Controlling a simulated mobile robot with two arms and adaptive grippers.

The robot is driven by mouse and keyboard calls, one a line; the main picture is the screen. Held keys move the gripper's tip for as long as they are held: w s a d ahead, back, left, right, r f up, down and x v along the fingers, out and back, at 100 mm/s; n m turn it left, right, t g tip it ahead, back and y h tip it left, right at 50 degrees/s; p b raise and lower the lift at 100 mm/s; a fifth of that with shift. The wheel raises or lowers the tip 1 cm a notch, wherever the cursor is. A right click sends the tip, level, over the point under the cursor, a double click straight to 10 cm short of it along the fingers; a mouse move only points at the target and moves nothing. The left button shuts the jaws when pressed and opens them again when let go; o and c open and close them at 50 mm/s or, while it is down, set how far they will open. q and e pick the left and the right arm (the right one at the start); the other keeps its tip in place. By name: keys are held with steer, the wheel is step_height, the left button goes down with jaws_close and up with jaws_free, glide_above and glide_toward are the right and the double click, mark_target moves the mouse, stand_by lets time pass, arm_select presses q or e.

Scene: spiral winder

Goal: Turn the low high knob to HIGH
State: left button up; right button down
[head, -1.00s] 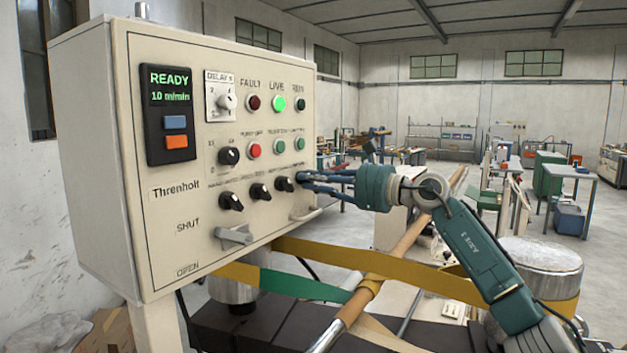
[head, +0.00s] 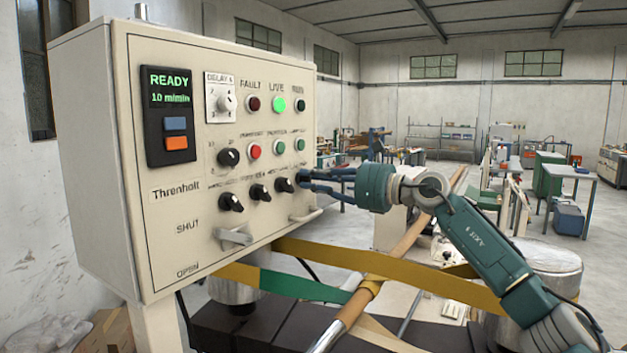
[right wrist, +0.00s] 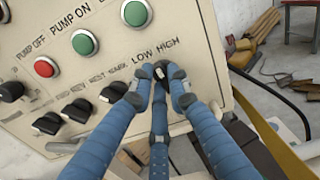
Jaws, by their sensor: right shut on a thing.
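The control panel (head: 220,120) is a cream box on the left in the head view. The low high knob (right wrist: 160,71) is small and black with a pale mark, under the words LOW HIGH in the right wrist view. My right gripper (right wrist: 161,76) has its blue fingers closed around this knob, one on each side and one below. In the head view my right gripper (head: 304,182) touches the panel's right side and hides the knob. I cannot tell clearly which word the mark points to. My left gripper is not in view.
Three other black knobs, one of them here (head: 284,185), sit left of the gripper. A green button (right wrist: 136,13) is just above it. A handle (head: 306,215) sticks out below. Yellow belts (head: 390,275) and a wooden pole (head: 405,240) cross below the arm.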

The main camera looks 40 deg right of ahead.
steer(key=shift+d+r+m+p, duration=0.1)
steer(key=shift+m+p, duration=0.2)
steer(key=shift+m, duration=1.6)
steer(key=shift+d+r+m+p, duration=0.1)
steer(key=shift+m+p, duration=0.2)
steer(key=shift+m, duration=1.6)
steer(key=c, duration=1.7)
jaws_free()
steer(key=shift+w+f, duration=0.1)
steer(key=shift+o, duration=0.2)
steer(key=shift+r, duration=5)
